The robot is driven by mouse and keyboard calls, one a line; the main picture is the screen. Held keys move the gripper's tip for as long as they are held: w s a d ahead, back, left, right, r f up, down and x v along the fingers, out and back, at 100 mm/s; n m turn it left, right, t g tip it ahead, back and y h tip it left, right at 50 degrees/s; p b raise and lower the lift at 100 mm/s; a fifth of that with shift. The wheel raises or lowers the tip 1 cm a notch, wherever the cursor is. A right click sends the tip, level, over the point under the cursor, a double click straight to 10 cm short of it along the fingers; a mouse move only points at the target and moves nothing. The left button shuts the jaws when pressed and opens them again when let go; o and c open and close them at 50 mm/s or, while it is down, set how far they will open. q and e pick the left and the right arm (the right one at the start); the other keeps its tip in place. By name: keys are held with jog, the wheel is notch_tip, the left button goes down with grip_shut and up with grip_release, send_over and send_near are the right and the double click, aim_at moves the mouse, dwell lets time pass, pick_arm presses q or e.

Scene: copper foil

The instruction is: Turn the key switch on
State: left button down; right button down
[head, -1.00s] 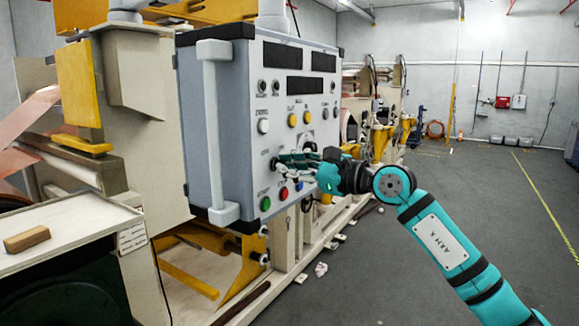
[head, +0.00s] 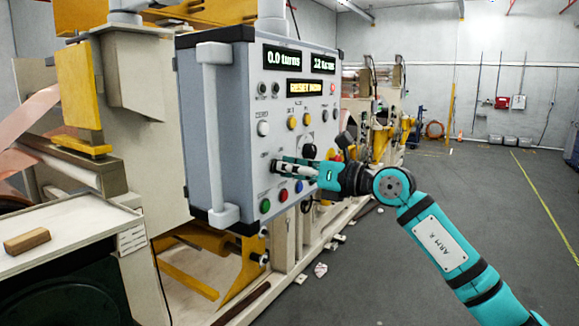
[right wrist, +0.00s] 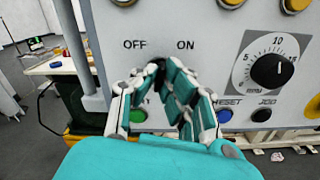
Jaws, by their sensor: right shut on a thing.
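The control panel box (head: 240,130) stands ahead, its displays lit, showing "0.0 turns" on the left one. My right gripper (head: 281,166) reaches in from the right and touches the lower left of its face. In the right wrist view, the gripper (right wrist: 160,75) is shut on the key switch (right wrist: 157,64), just below and between the OFF and ON labels. The fingers cover most of the switch, so the key's exact angle is hidden. My left gripper is not in view.
Green (head: 265,206), red (head: 283,194) and blue buttons sit just below the gripper. A black dial (right wrist: 271,71) is to its right in the wrist view. A vertical handle (head: 212,130) runs down the box's left edge. Open grey floor (head: 440,200) lies to the right.

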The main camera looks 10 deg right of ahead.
jog(key=shift+m+p, duration=0.3)
jog(key=shift+m, duration=1)
jog(key=c, duration=1.5)
grip_release()
jog(key=shift+d, duration=0.15)
jog(key=v, duration=1.2)
